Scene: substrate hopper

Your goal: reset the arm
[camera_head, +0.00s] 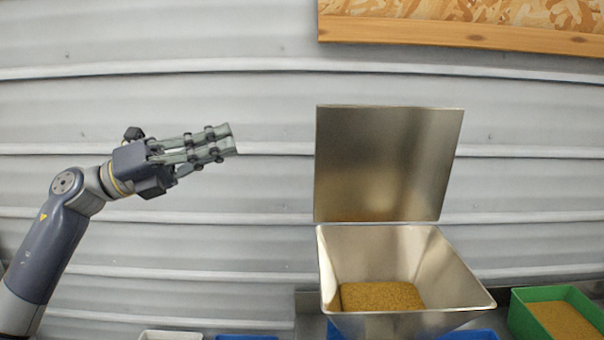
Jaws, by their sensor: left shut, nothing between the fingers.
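My left gripper (232,141) is at the left of the head view, its fingers together and pointing right. It is empty and held in the air in front of the corrugated wall. It is apart from the metal hopper (455,277), which stands to its right. The hopper's square lid (388,163) stands upright and open at the back. Brown granular substrate (381,296) lies in the bottom of the hopper. My right gripper is not in the view.
A green bin (516,312) with brown material stands right of the hopper. A white bin (170,335) and blue bins (246,337) show at the bottom edge. A wooden board (460,36) is at the upper right. The air between gripper and hopper is clear.

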